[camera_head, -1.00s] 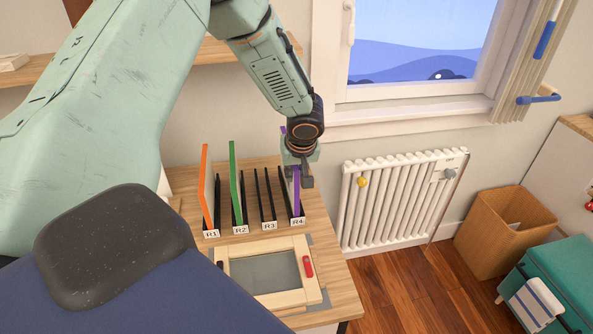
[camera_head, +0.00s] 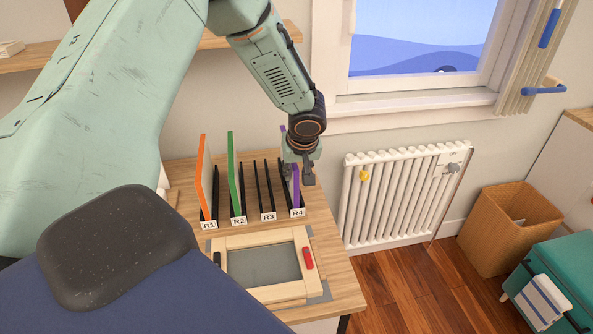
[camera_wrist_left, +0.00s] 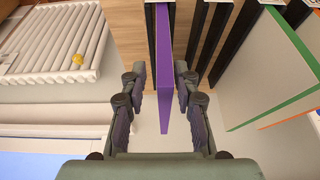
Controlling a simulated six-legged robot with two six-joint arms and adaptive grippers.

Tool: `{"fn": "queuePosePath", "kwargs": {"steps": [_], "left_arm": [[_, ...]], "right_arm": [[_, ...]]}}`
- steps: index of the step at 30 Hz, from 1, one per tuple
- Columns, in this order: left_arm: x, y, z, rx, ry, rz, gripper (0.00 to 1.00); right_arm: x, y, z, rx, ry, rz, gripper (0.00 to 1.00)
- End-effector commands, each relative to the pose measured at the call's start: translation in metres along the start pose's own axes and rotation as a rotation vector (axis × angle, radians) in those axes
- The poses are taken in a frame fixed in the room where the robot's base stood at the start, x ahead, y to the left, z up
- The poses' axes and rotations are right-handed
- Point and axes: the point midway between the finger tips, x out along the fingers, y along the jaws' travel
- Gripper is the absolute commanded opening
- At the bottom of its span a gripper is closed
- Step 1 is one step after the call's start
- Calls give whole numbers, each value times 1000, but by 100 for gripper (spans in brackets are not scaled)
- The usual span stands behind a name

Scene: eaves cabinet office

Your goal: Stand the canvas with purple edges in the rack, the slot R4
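The canvas with purple edges (camera_head: 296,185) stands upright in slot R4 of the rack (camera_head: 297,213), at the rack's right end. In the left wrist view its purple edge (camera_wrist_left: 165,60) runs between two black dividers. My left gripper (camera_head: 301,178) is at the canvas's upper part. In the left wrist view the fingers of this gripper (camera_wrist_left: 158,88) are on either side of the canvas, with a visible gap on each side, so it is open around it. The gripper hides part of the canvas in the head view. My right gripper is not in view.
An orange-edged canvas (camera_head: 202,170) stands in R1 and a green-edged canvas (camera_head: 234,165) in R2; R3 looks empty. A wooden frame (camera_head: 240,240) with a grey panel lies in front of the rack. A radiator (camera_head: 400,195) is to the right, under the window.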

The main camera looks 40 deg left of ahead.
Motion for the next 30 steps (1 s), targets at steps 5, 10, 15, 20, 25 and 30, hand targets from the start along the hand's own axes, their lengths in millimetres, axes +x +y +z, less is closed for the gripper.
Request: {"fn": "queuePosePath", "kwargs": {"steps": [5,10,15,20,25,30], "left_arm": [[0,0,0,0,0,0,41],[0,0,1,0,-1,-1,41],[-10,0,0,0,0,1,41],[-39,0,-1,-2,2,4,41],[-74,0,-2,-1,2,4,41],[-102,-1,-2,0,2,3,41]], "right_arm": [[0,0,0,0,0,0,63],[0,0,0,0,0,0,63],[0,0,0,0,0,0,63],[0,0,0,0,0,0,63],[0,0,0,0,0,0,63],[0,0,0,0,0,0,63]]}}
